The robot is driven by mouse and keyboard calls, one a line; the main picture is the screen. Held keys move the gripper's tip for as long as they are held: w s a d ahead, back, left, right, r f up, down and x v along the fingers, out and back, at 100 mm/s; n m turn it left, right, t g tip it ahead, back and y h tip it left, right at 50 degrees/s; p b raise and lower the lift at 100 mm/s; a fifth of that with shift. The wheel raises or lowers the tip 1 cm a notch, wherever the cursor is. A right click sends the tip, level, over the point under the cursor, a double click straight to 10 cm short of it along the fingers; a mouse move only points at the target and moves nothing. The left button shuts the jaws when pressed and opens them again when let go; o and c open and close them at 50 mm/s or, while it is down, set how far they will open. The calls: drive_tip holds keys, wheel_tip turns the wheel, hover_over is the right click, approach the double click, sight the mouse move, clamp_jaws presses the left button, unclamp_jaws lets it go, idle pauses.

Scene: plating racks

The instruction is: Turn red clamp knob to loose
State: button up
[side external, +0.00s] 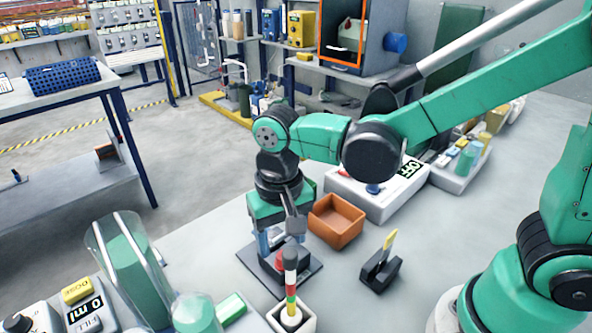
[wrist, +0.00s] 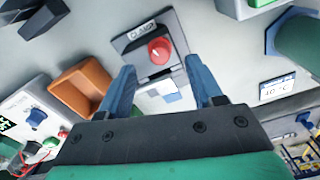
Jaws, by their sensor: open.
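The red clamp knob (wrist: 159,50) sits on a dark base plate labelled CLAMP (wrist: 141,31) in the wrist view. My gripper (wrist: 161,68) is open, with one blue finger on each side of the picture below the knob. The knob appears ahead of the gap between the fingertips, and I see no contact. In the side view my gripper (side external: 275,240) points down over the clamp base (side external: 303,271). The knob is mostly hidden there behind the gripper and a striped upright stick. The direction the knob points is too small to tell.
An orange tray (side external: 337,222) stands right of the clamp, with a white box marked OFF (side external: 382,190) behind it. The striped stick (side external: 291,275) in a white holder stands close in front. A dark stand with a yellow piece (side external: 381,268) is at right.

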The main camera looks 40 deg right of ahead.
drive_tip(key=shift+f, duration=1.6)
clamp_jaws()
